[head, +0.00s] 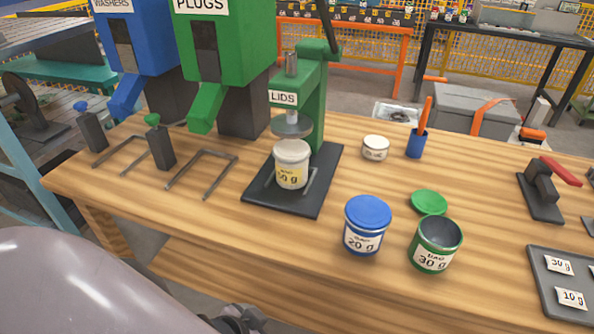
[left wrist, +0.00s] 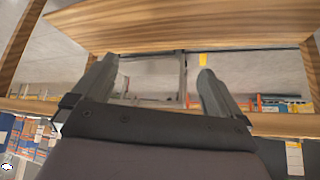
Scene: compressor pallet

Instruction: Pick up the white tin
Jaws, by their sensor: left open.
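A white tin (head: 292,166) with a yellow label reading 50 g stands upright on the black base of the green LIDS press (head: 313,100), under its press head. My left gripper (head: 241,321) shows only in part at the bottom edge of the head view, in front of the table and well away from both tins. In the left wrist view its two fingers (left wrist: 157,66) are spread with nothing between them. My right gripper is not in view.
A blue tin (head: 363,240), an open green tin (head: 423,262) and a green lid (head: 429,202) are on the wooden table (head: 220,225) to the right. The green PLUGS dispenser (head: 215,50) and metal brackets are at left. The front table edge is clear.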

